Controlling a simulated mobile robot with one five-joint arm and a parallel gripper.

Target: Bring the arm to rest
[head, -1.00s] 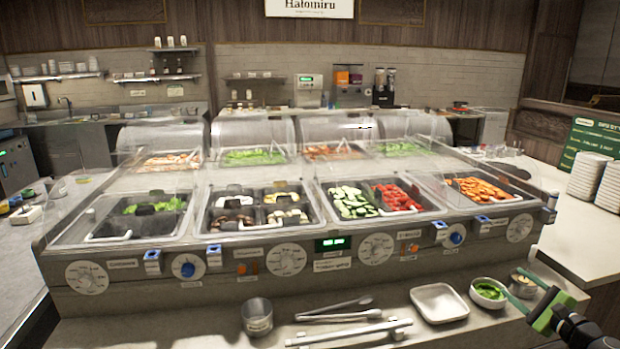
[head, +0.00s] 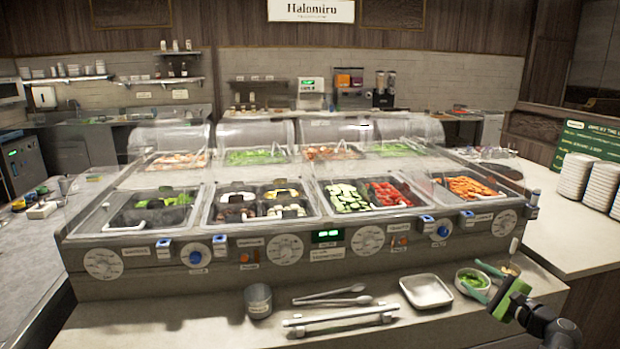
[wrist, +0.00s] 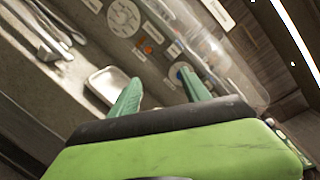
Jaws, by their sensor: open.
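My gripper (head: 495,279) is at the lower right in the head view, over the front ledge by two small bowls. Its two green fingers are apart with nothing between them; they also show in the wrist view (wrist: 160,92). A bowl of green food (head: 472,281) sits just left of the fingers. A second small bowl (head: 511,268) is partly hidden behind the gripper.
The salad counter (head: 300,252) with food pans and a clear guard stands behind the ledge. A white square dish (head: 426,291), tongs (head: 335,300), a metal cup (head: 258,300) and a bar handle (head: 340,320) lie along the ledge. Stacked plates (head: 575,182) stand at right.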

